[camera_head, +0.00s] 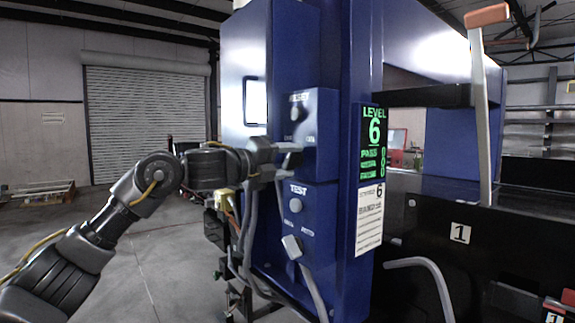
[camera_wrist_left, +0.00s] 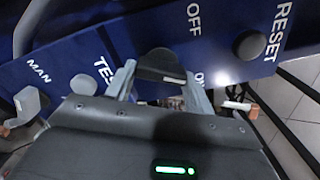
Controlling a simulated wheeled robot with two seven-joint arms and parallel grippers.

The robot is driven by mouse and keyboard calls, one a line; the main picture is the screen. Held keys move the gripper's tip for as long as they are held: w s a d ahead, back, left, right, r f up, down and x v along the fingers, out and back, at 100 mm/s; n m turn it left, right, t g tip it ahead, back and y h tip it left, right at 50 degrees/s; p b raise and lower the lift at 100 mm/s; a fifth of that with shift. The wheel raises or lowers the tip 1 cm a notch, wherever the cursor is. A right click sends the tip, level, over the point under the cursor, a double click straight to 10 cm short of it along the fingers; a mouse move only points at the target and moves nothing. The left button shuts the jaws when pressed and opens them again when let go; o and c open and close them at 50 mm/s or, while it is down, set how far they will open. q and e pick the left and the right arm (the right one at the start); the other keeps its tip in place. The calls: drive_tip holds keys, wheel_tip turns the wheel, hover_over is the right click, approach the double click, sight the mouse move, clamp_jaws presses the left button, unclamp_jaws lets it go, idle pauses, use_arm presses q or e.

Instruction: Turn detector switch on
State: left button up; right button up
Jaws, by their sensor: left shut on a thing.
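The detector switch (camera_wrist_left: 160,62) is a dark knob on a blue panel, between my left gripper's two fingers in the left wrist view. OFF is printed above it and ON to its right, near the right finger. Which word it points at I cannot tell. My left gripper (camera_wrist_left: 160,80) is shut on this switch. In the head view, my left gripper (camera_head: 283,150) reaches in from the left to the upper blue panel (camera_head: 321,108), below the round RESET button (camera_head: 294,113), and mostly hides the switch. My right gripper is not in view.
A lower TEST panel has a round button (camera_head: 296,205) and a grey switch (camera_head: 291,246). Cables and a yellow connector (camera_head: 223,198) hang below my left arm. The floor at left is open.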

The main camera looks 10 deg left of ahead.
use_arm(q)
drive_tip(key=shift+f+m+b, duration=0.1)
drive_tip(key=shift+m+b, duration=0.25)
drive_tip(key=shift+m, duration=1.25)
drive_tip(key=o, duration=1)
drive_tip(key=shift+a, duration=0.1)
